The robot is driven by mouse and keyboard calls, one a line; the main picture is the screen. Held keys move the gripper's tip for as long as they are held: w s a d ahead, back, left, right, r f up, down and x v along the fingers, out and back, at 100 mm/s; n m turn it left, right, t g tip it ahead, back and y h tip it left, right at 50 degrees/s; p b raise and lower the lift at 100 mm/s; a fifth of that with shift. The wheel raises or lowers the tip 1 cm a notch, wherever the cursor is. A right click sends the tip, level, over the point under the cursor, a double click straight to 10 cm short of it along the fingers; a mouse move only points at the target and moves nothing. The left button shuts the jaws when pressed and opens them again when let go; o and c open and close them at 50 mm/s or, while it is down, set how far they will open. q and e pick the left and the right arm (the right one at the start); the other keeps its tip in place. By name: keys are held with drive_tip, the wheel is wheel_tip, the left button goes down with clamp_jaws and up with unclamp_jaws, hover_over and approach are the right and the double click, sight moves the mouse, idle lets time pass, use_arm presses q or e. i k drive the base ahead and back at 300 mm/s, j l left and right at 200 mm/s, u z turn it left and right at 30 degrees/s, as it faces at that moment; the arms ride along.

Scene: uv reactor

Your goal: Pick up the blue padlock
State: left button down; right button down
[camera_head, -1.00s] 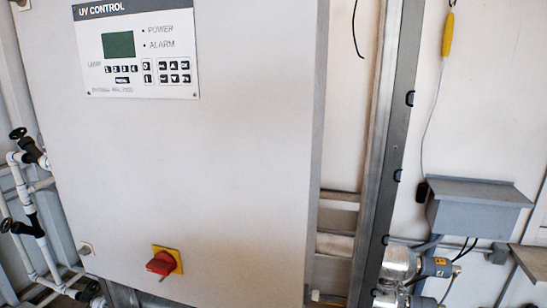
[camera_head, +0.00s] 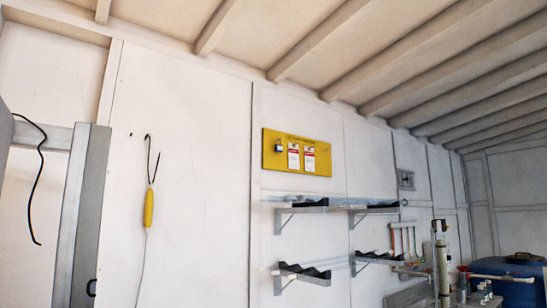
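A small padlock-like item (camera_head: 278,147) hangs at the left end of a yellow board (camera_head: 321,166) on the far wall. It looks dark with a pale lower part. It is too small to tell whether it is blue. Two white and red tags (camera_head: 293,156) hang beside it on the board. Neither of my grippers is in view.
Wall shelves (camera_head: 318,207) with dark holders stick out below the board. A yellow-handled hook (camera_head: 149,207) hangs on the wall at left, near a grey metal post (camera_head: 82,215). Pipework (camera_head: 442,262) and a blue container (camera_head: 510,282) stand at lower right.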

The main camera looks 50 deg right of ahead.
sight(278, 148)
drive_tip(key=z, duration=1.65)
drive_tip(key=i+l+u, duration=0.1)
drive_tip(key=l, duration=0.25)
drive_tip(key=i+l+u, duration=0.1)
drive_tip(key=i+l, duration=0.2)
